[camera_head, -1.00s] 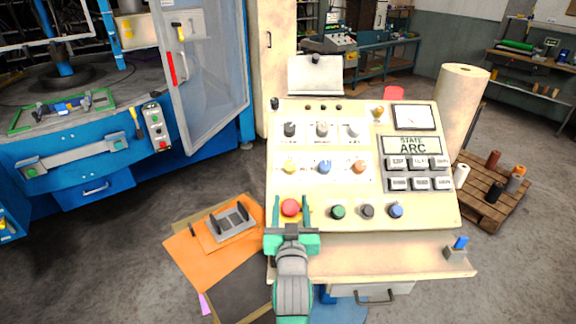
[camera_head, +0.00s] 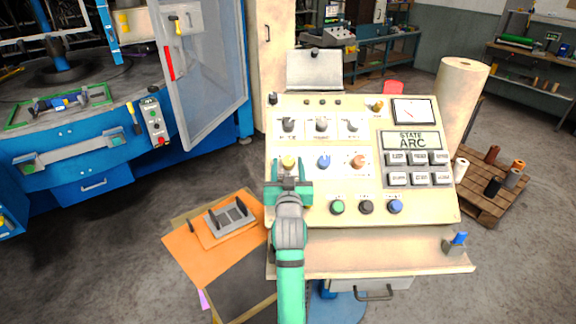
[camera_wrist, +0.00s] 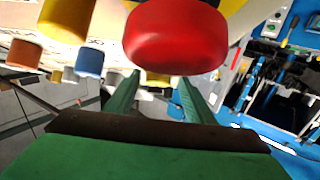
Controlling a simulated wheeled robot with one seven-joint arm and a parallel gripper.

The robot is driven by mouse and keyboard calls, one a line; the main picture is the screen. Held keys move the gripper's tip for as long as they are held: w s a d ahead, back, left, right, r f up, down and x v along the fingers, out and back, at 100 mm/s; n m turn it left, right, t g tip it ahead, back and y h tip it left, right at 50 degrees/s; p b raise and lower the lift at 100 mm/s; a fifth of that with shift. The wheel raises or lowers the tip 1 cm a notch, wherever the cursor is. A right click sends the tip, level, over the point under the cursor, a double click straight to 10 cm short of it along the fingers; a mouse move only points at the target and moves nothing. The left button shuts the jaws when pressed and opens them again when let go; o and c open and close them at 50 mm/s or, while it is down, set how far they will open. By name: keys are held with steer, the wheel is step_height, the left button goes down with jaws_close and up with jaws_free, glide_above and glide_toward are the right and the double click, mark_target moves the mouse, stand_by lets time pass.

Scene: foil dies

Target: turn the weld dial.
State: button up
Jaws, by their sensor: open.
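The control panel (camera_head: 420,207) is a cream sloped board with several knobs and buttons. Its labels are too small to read, so I cannot tell which knob is the weld dial. Below are a yellow knob (camera_head: 288,161), a blue knob (camera_head: 324,161) and an orange knob (camera_head: 358,162). My gripper (camera_head: 290,169) is open and empty in front of the panel's left side, near the yellow knob. A red button (camera_wrist: 176,38) looms close to it in the wrist view.
The panel's lower row has green (camera_head: 337,207), black (camera_head: 366,207) and blue (camera_head: 395,207) buttons. A shelf (camera_head: 350,257) juts out below. A blue machine (camera_head: 100,182) stands left, with an open clear door (camera_head: 207,85).

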steer(key=shift+w+d, duration=0.15)
steer(key=shift+w, duration=0.2)
